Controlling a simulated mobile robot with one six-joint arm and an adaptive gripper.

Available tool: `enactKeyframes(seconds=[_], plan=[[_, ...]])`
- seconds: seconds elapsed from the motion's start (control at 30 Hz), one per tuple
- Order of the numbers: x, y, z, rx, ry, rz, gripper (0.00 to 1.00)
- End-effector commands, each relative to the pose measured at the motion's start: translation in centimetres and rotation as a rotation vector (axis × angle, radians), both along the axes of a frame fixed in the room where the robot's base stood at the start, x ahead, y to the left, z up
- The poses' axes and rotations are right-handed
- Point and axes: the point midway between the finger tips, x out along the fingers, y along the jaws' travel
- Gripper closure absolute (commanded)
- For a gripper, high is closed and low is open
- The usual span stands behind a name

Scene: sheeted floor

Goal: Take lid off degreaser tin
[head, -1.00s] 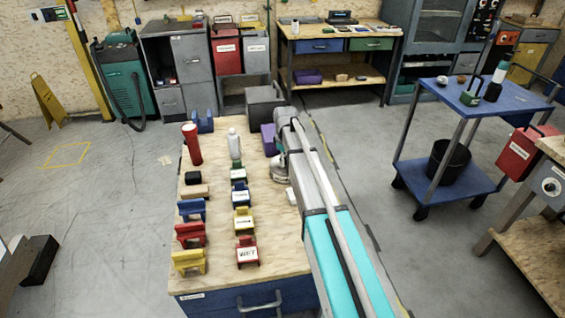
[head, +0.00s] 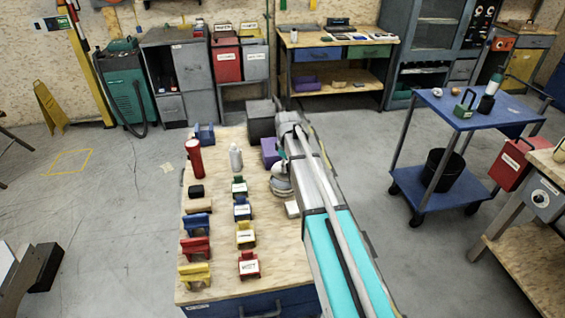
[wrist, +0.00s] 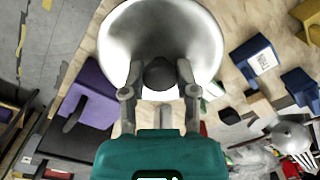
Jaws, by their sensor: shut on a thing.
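The degreaser tin (head: 282,187) is a pale round shape on the bench beside my arm in the head view, partly hidden by it. In the wrist view, a wide silvery-white round lid (wrist: 160,25) with a dark round knob (wrist: 160,74) fills the top middle. My gripper (wrist: 160,78) has its fingers on either side of the knob and is shut on it. The lid hides what is below it, so I cannot tell whether it is apart from the tin.
A purple bin (head: 270,152) and a dark grey box (head: 261,121) stand close to the tin. A white bottle (head: 236,158), a red cylinder (head: 194,158) and several coloured holders (head: 195,247) stand on the left of the bench. A small white block (head: 292,209) lies in front of the tin.

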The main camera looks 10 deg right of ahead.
Motion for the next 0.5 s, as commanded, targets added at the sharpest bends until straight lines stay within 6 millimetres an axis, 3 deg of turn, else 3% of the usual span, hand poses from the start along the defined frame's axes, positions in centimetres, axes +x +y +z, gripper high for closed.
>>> enactKeyframes(seconds=[0.1, 0.3, 0.5], plan=[[-1.5, -0.1, 2.1, 0.000, 0.000, 0.000, 0.97], [-5.8, -0.3, 3.7, 0.000, 0.000, -0.001, 0.97], [-8.5, -0.5, 4.8, 0.000, 0.000, -0.001, 0.97]])
